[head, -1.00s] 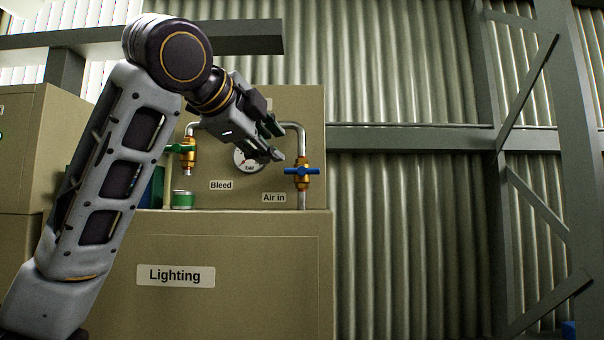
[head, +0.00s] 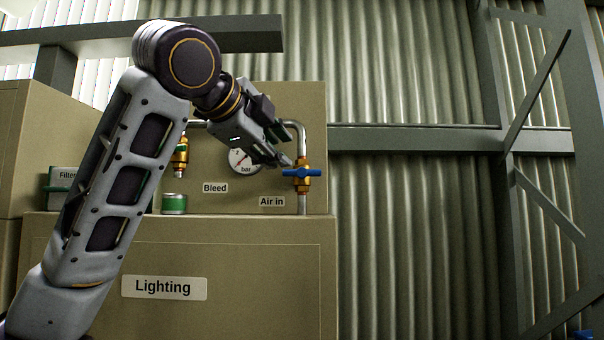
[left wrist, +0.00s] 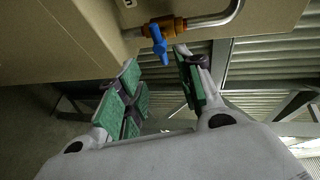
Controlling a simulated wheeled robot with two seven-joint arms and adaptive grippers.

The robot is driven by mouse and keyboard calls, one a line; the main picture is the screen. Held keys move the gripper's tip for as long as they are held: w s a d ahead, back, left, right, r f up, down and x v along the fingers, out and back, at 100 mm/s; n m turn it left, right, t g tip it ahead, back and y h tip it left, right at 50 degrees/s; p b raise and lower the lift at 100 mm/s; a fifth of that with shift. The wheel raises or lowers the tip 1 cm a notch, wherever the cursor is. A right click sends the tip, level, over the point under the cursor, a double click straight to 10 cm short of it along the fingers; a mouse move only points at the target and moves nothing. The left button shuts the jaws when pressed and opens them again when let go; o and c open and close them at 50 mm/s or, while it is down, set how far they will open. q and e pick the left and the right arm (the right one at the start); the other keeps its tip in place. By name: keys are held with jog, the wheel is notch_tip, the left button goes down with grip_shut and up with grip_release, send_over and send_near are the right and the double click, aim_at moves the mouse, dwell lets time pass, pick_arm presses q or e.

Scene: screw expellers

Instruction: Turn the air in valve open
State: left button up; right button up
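The air in valve is a brass body with a blue handle (head: 302,173) on the pipe at the right of the panel, above the "Air in" label (head: 272,201). The handle lies crosswise to the vertical pipe. My left gripper (head: 284,160) is just up and left of the handle in the head view. In the left wrist view, the gripper (left wrist: 158,88) is open, its green-padded fingers apart, and the blue handle (left wrist: 158,42) shows beyond the fingertips, roughly in line with the gap. Nothing is between the fingers. My right gripper is in neither view.
A pressure gauge (head: 243,161) sits on the panel left of the valve, partly behind my gripper. A brass bleed valve (head: 180,152), a green can (head: 174,204) and a "Filter" box (head: 63,176) are further left. The "Lighting" cabinet (head: 230,265) stands below. Free room lies right of the valve.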

aim_at(301, 173)
pick_arm(q)
jog(key=p+x, duration=0.3)
jog(key=x, duration=0.8)
jog(key=shift+w+d, duration=0.15)
jog(key=shift+w, duration=0.15)
jog(key=shift+p+x, duration=0.5)
jog(key=shift+x, duration=0.5)
jog(key=shift+f, duration=0.1)
jog(key=shift+f, duration=0.15)
grip_shut()
